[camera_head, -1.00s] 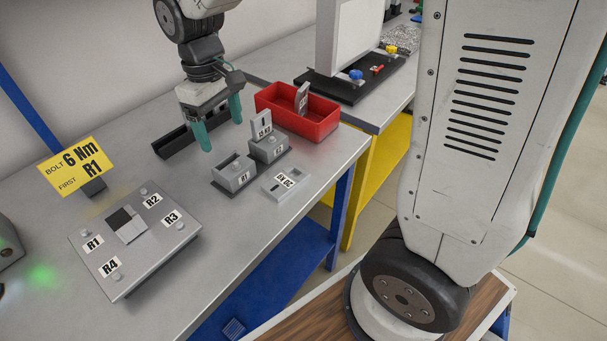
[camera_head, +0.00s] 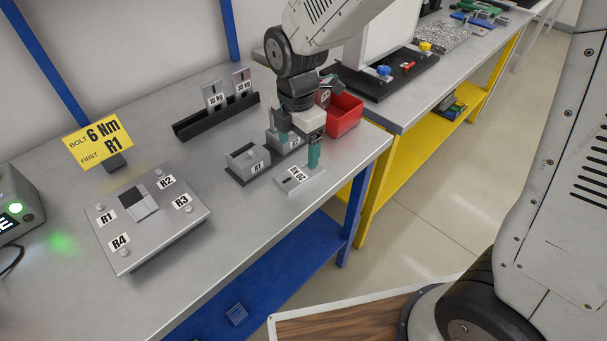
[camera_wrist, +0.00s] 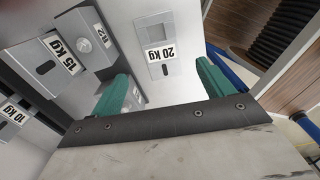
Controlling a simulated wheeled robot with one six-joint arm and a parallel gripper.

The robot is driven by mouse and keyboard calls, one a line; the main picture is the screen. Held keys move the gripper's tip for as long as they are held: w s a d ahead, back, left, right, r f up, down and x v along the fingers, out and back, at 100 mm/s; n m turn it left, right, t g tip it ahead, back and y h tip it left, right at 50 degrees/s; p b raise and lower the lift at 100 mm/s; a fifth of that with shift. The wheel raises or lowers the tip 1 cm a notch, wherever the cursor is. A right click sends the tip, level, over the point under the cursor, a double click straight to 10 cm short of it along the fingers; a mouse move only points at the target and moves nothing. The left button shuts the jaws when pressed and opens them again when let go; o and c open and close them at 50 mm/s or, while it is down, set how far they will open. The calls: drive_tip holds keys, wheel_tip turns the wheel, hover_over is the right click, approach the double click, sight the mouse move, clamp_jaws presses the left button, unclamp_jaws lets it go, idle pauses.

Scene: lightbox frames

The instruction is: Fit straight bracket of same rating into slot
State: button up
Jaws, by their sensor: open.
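A flat grey bracket marked 20 kg (camera_head: 308,186) lies on the table near its right edge; it also shows at the centre of the wrist view (camera_wrist: 172,69). My gripper (camera_head: 299,148) points down above it, open and empty, its green fingertips (camera_wrist: 164,85) apart to either side of it in the wrist view. Left of it stand the grey R1 block (camera_head: 240,160) and the R2 block (camera_head: 272,138), partly hidden by my gripper. A bracket marked 15 kg (camera_wrist: 36,58) shows beside the R2 label in the wrist view. Two upright labelled brackets (camera_head: 213,88) stand in the black rack (camera_head: 190,128).
A red bin (camera_head: 346,113) holding an upright labelled piece stands behind my gripper. A grey plate with R1 to R4 labels (camera_head: 117,228) and a yellow sign reading 6 Nm, R1 first (camera_head: 98,141) are at the left. The table between plate and blocks is clear.

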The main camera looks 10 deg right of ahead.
sight(298, 174)
wheel_tip(298, 174, down, 7)
drive_tip(key=shift+f, duration=0.15)
drive_tip(key=c, duration=1.3)
drive_tip(key=shift+o, duration=0.2)
